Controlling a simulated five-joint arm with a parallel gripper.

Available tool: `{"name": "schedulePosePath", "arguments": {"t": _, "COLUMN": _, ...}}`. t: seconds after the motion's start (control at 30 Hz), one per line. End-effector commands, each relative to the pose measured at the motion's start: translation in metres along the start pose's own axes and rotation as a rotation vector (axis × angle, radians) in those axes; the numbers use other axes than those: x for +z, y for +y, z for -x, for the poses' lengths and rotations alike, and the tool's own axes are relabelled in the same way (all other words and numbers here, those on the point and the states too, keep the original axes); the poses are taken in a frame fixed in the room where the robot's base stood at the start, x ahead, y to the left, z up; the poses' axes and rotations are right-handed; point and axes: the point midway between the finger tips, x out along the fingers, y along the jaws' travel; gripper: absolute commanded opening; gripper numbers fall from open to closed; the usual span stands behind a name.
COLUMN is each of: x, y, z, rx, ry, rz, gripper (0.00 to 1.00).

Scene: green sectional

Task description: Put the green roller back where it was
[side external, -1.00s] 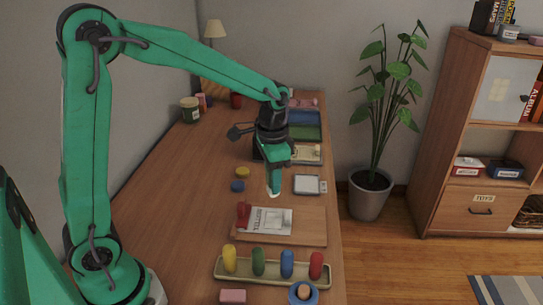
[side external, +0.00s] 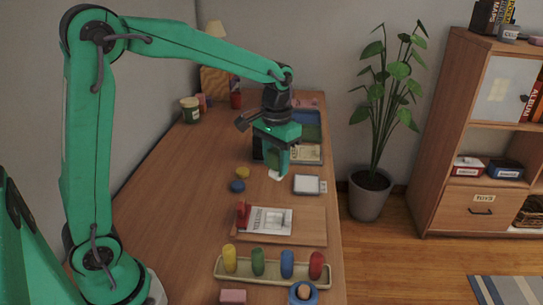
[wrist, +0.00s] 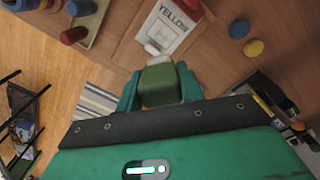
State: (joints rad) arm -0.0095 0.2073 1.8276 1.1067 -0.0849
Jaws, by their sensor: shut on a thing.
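My gripper (wrist: 158,90) is shut on the green roller (wrist: 160,84), a dark green block-like body with a whitish end (wrist: 157,50) pointing away from the wrist. In the side view my gripper (side external: 278,164) hangs above the table, beyond the wooden board; the roller is mostly hidden by the jaws, and its white end (side external: 276,176) shows below them. The wooden board (side external: 312,228) carries a paper card (side external: 270,221), lettered YELLOW in the wrist view, and a red piece (side external: 242,214). I cannot tell the roller's exact height above the table.
A long tray (side external: 272,279) near the front holds yellow, green, blue and red upright pieces. A small grey device (side external: 307,185) lies right of my gripper. Yellow (side external: 243,172) and blue (side external: 237,186) discs lie to its left. The left-middle table is clear.

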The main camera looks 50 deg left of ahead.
Motion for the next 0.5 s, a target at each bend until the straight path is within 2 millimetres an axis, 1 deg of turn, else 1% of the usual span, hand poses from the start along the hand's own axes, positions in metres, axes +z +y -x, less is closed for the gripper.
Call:
{"name": "schedulePosePath", "arguments": {"t": 0.17, "x": -0.021, "y": -0.005, "z": -0.010, "rx": 0.000, "ry": -0.001, "rz": 0.151, "gripper": 0.15}}
{"name": "schedulePosePath", "arguments": {"t": 0.5, "x": -0.065, "y": -0.019, "z": -0.036, "rx": 0.000, "ry": -0.002, "rz": 0.515, "gripper": 0.15}}
